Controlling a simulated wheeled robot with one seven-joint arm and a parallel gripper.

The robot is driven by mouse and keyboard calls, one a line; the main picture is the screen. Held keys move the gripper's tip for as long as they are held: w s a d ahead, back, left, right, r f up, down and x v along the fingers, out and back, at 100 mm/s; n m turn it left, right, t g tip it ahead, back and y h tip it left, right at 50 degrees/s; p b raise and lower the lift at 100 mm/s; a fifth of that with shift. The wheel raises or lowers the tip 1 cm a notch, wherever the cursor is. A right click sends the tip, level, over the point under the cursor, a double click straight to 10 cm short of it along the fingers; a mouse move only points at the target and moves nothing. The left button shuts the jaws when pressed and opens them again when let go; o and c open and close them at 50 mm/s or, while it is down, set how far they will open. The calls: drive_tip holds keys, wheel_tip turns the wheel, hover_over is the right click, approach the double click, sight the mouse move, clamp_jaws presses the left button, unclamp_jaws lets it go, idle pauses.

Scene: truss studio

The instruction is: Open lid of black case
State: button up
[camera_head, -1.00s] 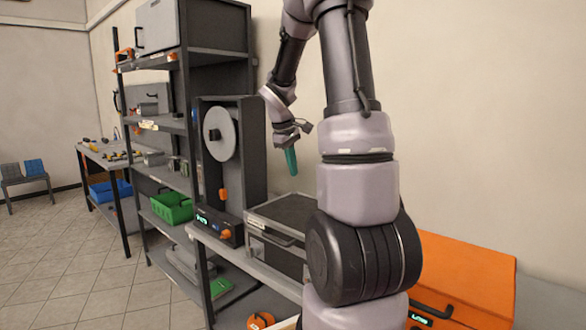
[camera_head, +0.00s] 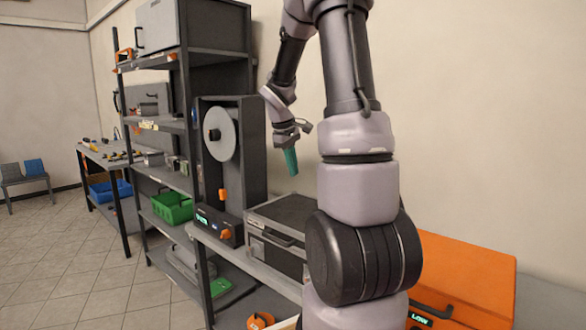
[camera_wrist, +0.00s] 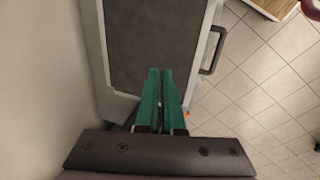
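The black case (camera_head: 290,214) sits on the grey bench to the left of my arm, partly hidden behind it. Its lid is down, with a dark top panel and a light grey rim. Its handle (camera_head: 276,238) is on the side facing the floor area. In the wrist view the case's dark lid (camera_wrist: 152,40) lies below my gripper, and the handle (camera_wrist: 213,50) sticks out at the right. My gripper (camera_head: 292,172) hangs in the air above the case, green fingers pointing down and apart from the lid. In the wrist view its fingers (camera_wrist: 160,72) are close together with nothing between them.
A spool machine (camera_head: 220,170) stands on the bench just left of the case. An orange case (camera_head: 465,275) is at the right, beyond my arm. A dark shelf rack (camera_head: 180,110) with a green bin (camera_head: 172,208) stands further left. A bare wall is behind the case.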

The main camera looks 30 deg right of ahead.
drive_tip(key=o, duration=0.5)
drive_tip(key=v, duration=1)
drive_tip(key=shift+r, duration=0.35)
drive_tip(key=shift+a, duration=0.1)
